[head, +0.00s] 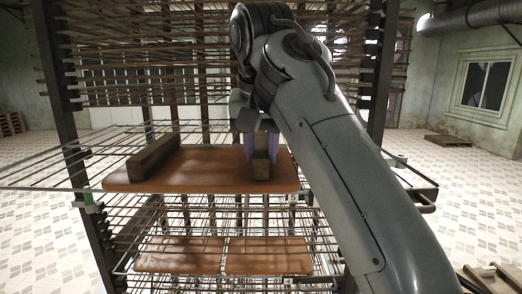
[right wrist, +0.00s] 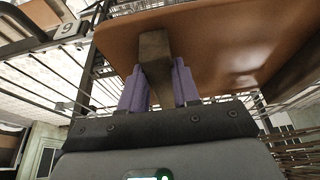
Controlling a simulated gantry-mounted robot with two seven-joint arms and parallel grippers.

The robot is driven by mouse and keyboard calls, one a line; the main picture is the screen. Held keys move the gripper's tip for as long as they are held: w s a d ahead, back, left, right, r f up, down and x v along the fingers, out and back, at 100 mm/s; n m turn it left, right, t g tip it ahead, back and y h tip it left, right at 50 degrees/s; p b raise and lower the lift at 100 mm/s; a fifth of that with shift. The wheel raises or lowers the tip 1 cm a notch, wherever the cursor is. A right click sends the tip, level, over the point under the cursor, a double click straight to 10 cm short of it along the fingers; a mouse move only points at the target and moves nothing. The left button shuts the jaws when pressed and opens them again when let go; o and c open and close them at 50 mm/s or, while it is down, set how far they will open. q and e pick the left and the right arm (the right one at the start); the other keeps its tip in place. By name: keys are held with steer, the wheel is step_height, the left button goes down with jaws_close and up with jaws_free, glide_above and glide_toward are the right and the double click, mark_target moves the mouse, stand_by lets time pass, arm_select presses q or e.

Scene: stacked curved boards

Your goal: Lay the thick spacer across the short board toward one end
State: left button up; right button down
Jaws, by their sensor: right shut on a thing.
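The short board (head: 205,180) is a reddish-brown slab lying on the upper wire shelf in the head view. It also shows in the right wrist view (right wrist: 215,40). My right gripper (head: 261,149), with purple fingers, is over the right part of the board. It is shut on a thick dark wooden spacer (head: 261,170), which shows between the fingers in the right wrist view (right wrist: 154,50). The spacer points across the board; whether it rests fully on it I cannot tell. A second dark spacer (head: 153,155) lies across the board's left part. My left gripper is out of view.
The tall wire rack has dark posts (head: 55,90) on both sides. A lower shelf holds two more brown boards (head: 180,255). A label with the number 9 (right wrist: 67,29) is on the shelf edge. Between the two spacers the board's top is clear.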

steer(key=c, duration=0.8)
jaws_free()
steer(key=shift+f, duration=0.1)
steer(key=shift+s+r, duration=0.1)
steer(key=shift+r, duration=0.3)
steer(key=p+v, duration=0.5)
steer(key=v, duration=0.6)
steer(key=shift+r, duration=0.15)
steer(key=shift+s, duration=0.1)
